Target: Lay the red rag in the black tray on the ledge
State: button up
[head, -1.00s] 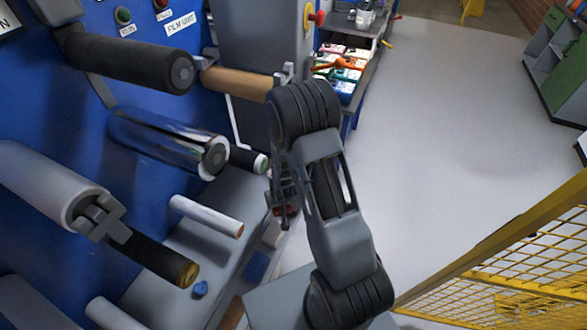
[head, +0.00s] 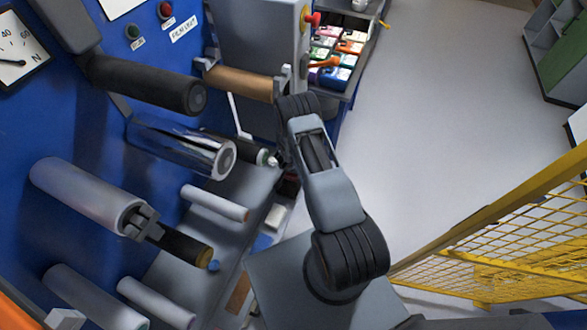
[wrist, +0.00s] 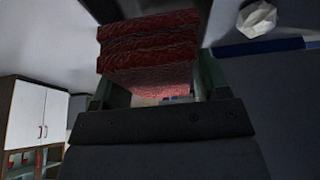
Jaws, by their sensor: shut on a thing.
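The red rag (wrist: 150,52), folded in thick layers, is between the fingers of my gripper (wrist: 155,86) in the wrist view. My gripper is shut on it. In the head view my gripper (head: 279,160) is mostly hidden behind my arm, near the ends of the lower rollers, and the rag cannot be made out there. The grey ledge (head: 222,222) runs along the foot of the blue machine, below and left of my gripper. A small dark patch shows under the gripper, but I cannot tell whether it is the black tray.
Rollers stick out from the blue panel: a black one (head: 150,84), a shiny film roll (head: 180,146) and white ones (head: 215,202). A yellow mesh fence (head: 490,250) stands at right. A crumpled white thing (wrist: 256,19) shows in the wrist view. The floor (head: 430,120) is clear.

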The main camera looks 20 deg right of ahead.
jog(key=shift+f+b, duration=2.55)
jog(key=shift+f, duration=0.7)
jog(key=shift+f+b, duration=0.75)
